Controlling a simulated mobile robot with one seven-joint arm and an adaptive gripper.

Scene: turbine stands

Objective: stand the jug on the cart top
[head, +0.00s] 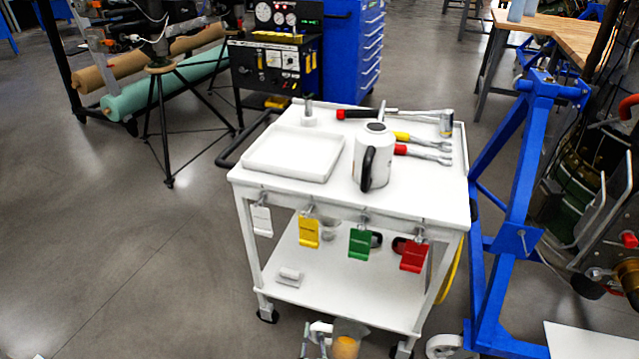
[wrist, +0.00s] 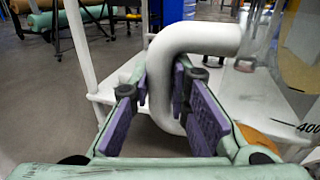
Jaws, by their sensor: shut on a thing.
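The jug is clear, with a thick white handle (wrist: 190,40) and a printed 400 mark; its see-through body (wrist: 300,45) shows at the right of the wrist view. My gripper (wrist: 165,95) has its purple pads on either side of the handle and is shut on it. In the head view the jug (head: 350,327) shows only partly at the bottom edge, with something orange in it, beside my gripper (head: 319,336). It is in front of the white cart, apart from the cart top (head: 430,195), which lies farther up the picture.
On the cart top are a white tray (head: 293,152) at left, a white can with black handle (head: 375,157) in the middle and several tools behind it. The front right corner and front left strip are bare. Coloured tags hang in front. A blue stand (head: 510,210) is close at right.

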